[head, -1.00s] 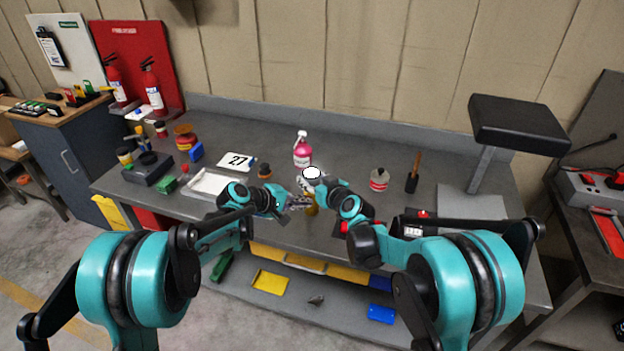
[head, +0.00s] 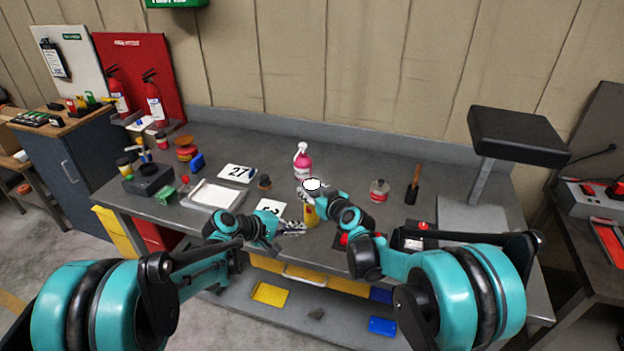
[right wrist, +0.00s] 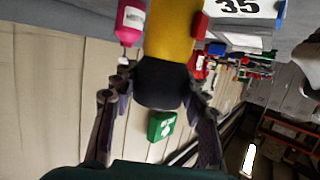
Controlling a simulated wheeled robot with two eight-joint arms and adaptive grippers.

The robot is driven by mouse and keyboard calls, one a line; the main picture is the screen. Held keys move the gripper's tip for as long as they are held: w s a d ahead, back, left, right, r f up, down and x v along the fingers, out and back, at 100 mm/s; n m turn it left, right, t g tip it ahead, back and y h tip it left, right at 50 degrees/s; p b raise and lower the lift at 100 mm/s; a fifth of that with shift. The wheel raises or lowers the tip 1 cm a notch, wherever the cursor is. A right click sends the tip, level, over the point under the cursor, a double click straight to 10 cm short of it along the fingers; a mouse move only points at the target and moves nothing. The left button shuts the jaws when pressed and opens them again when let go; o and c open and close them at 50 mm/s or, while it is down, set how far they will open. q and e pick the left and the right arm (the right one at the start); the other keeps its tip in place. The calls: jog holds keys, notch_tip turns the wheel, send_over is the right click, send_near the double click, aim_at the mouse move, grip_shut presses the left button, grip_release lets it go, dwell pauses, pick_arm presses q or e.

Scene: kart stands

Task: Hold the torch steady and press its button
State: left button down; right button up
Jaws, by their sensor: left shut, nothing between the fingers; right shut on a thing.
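The torch shows a white round top (head: 311,184) and a yellow body (head: 311,213) in the head view, roughly upright over the bench. In the right wrist view its yellow body (right wrist: 168,30) has a black end, with a red button (right wrist: 199,25) on its side. My right gripper (head: 306,193) is shut on the torch; its fingers flank the black end in the right wrist view (right wrist: 160,105). My left gripper (head: 299,228) is shut and empty, below and left of the torch in the head view, apart from the button as far as I can see.
A pink spray bottle (head: 303,162) stands behind the torch. Number cards (head: 237,173), a white tray (head: 212,194) and a small dark jar (head: 264,183) lie left on the bench. A red-banded tin (head: 379,191) and a brush (head: 413,185) stand right.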

jog(key=o, duration=1.4)
jog(key=shift+o, duration=0.2)
